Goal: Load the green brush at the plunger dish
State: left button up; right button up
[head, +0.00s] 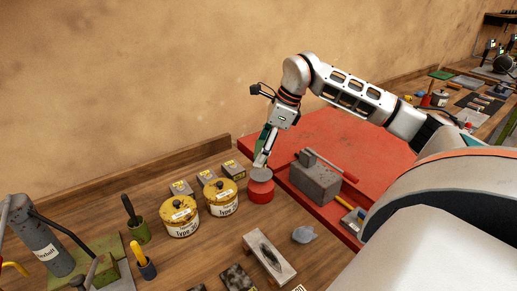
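My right gripper (261,160) reaches down from the right, just above the plunger dish (261,192), a red can with a grey round top. A slim dark green piece, which looks like the green brush (266,140), runs along the fingers, and they appear closed on it. Its lower end is at or just above the grey top. I cannot tell whether it touches, as the fingers and brush overlap at this small size. My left gripper is not in view.
Two yellow tins (180,230) stand left of the dish, with small boxes (208,177) behind. A green cup (140,233) holds a dark handle. A wooden block (268,268) lies in front.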

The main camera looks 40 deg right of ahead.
aim_at(261, 174)
notch_tip(261, 174, down, 4)
jog(key=shift+r+b, duration=0.2)
jog(key=shift+b, duration=0.15)
jog(key=shift+f, duration=0.3)
jog(key=shift+f+b, duration=0.2)
jog(key=shift+b, duration=0.15)
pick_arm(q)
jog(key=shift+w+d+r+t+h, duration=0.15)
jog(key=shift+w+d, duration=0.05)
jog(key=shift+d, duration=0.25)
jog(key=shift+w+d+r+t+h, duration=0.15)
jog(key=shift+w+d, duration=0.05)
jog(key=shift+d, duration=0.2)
pick_arm(e)
jog(key=shift+f, duration=0.1)
pick_arm(q)
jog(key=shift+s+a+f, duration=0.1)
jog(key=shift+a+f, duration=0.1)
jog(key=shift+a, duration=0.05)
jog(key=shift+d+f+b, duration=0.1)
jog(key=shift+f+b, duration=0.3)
jog(key=shift+b, duration=0.1)
pick_arm(e)
jog(key=shift+f, duration=0.8)
